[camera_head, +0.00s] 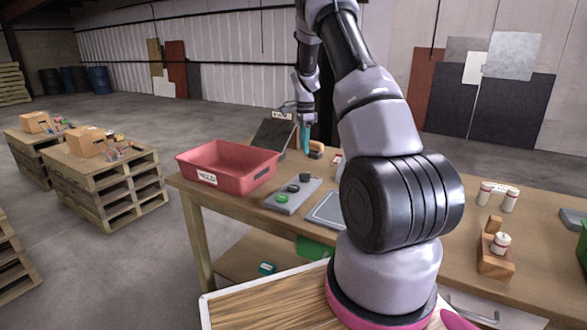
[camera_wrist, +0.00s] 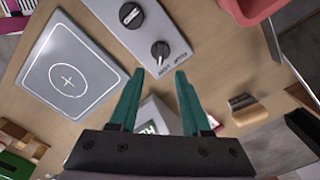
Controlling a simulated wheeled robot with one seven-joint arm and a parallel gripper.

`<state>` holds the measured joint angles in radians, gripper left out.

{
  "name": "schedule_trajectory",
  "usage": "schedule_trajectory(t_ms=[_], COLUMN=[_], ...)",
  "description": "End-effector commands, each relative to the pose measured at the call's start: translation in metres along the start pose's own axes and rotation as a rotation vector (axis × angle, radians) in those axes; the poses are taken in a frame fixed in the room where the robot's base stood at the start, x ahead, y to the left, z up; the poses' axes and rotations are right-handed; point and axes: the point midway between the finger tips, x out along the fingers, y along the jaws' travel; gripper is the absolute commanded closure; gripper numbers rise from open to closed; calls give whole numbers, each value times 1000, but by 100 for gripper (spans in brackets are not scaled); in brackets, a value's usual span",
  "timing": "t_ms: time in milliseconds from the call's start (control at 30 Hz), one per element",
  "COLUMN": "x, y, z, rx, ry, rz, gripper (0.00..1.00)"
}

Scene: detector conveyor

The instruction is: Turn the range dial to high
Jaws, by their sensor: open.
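A grey control panel (camera_head: 306,192) lies on the workbench right of the red bin. It carries a green button (camera_head: 284,198) and two black dials, a middle one (camera_head: 293,188) and a far one (camera_head: 305,178). In the wrist view the panel (camera_wrist: 141,41) shows a dial with a pointer (camera_wrist: 160,51) just beyond my fingertips, and another black dial (camera_wrist: 131,14) above it. Small lettering beside the nearer dial is too blurred to read surely. My gripper (camera_wrist: 160,73) is open, its teal fingers empty and apart from the dials. In the head view my gripper (camera_head: 306,138) hangs beyond the panel.
A red bin (camera_head: 228,179) marked HOLD stands left of the panel. A grey plate with a cross (camera_wrist: 45,78) lies beside it. A pale box (camera_wrist: 155,114) shows between and below my fingers, and a brown block (camera_wrist: 247,109) is to the right. Bare bench separates these.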

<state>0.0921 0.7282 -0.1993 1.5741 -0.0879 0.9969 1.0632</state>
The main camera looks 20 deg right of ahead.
Motion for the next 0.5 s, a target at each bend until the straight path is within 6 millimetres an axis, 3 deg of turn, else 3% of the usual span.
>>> schedule_trajectory(t_ms=[167, 500], x=[17, 79], y=[0, 0], z=[-2, -2], rx=[10, 7], ry=[1, 1], rz=[7, 7], gripper=[52, 52])
